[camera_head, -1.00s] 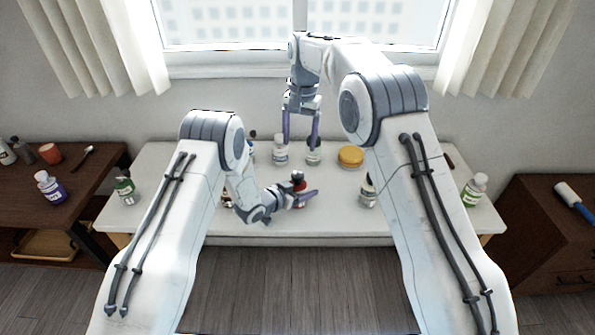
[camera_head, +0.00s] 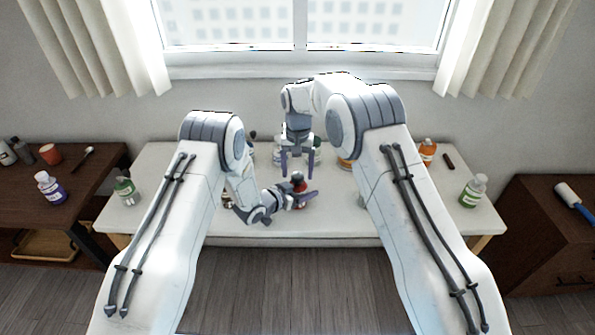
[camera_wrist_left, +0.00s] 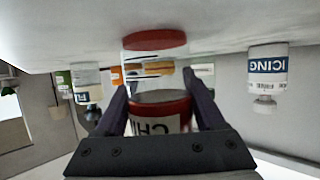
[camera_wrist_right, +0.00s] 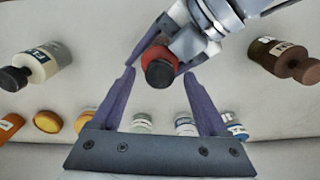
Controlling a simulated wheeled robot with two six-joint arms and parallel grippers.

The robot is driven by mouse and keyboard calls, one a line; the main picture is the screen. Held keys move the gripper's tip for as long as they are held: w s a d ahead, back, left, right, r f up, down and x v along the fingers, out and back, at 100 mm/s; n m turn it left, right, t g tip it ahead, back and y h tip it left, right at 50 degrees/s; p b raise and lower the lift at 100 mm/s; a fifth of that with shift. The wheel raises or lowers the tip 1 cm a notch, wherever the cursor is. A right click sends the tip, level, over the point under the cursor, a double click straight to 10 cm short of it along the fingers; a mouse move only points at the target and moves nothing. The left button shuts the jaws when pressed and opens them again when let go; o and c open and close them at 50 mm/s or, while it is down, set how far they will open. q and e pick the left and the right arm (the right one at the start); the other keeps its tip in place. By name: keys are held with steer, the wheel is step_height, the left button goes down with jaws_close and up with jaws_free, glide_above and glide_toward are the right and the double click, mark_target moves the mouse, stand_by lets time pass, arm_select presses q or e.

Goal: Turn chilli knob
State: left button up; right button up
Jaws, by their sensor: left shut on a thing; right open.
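The chilli jar (camera_head: 301,203) is small and red with a dark knob (camera_wrist_right: 160,73) on top. It is near the table's front middle. My left gripper (camera_wrist_left: 162,105) is shut around its body, and part of the "CHI" label (camera_wrist_left: 150,126) shows between the fingers in the left wrist view. My right gripper (camera_head: 298,174) is open and points down over the jar in the head view. In the right wrist view the knob lies between the open fingers, apart from both. The exact height gap is hard to tell.
The white table (camera_head: 160,165) holds several other bottles. A green-labelled bottle (camera_head: 473,191) is at right and another (camera_head: 126,191) at left. An icing bottle (camera_wrist_left: 267,75) stands beside the jar in the left wrist view. A window wall is behind.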

mark_target(297, 175)
steer(key=shift+f, duration=0.2)
jaws_close()
steer(key=m, duration=0.5)
steer(key=shift+m, duration=0.3)
steer(key=shift+r, duration=0.1)
jaws_free()
step_height(297, 175, up, 12)
stand_by(0.5)
